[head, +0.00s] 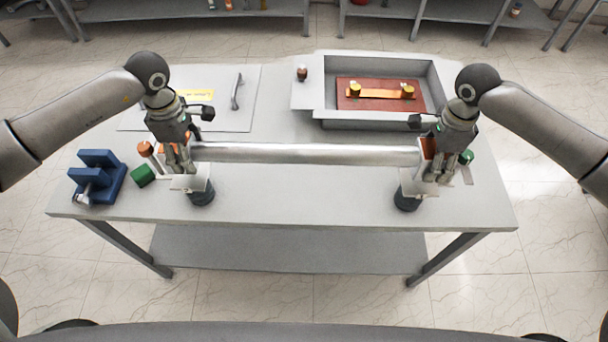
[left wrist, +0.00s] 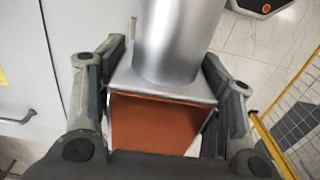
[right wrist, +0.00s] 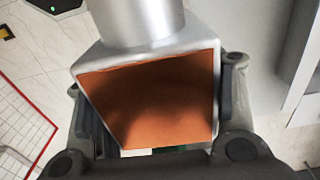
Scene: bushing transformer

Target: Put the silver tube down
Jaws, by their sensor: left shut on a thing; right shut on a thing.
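The silver tube (head: 305,153) spans left to right, roughly level, above the front half of the table. Its square silver ends have orange inner faces. My left gripper (head: 183,168) is shut on the tube's left end; the left wrist view shows the fingers on both sides of that square end (left wrist: 160,122). My right gripper (head: 436,172) is shut on the right end, with fingers on both sides of the orange-faced block (right wrist: 150,100). Below the ends are a left stand (head: 201,192) and a right stand (head: 408,200). Whether the tube touches them I cannot tell.
The grey table (head: 300,205) has a blue vise-like block (head: 97,180) and a green cube (head: 143,175) at left. A grey tray (head: 440,78) with a brown board (head: 380,102) is at back right. A flat panel (head: 222,115) with a handle lies behind my left gripper.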

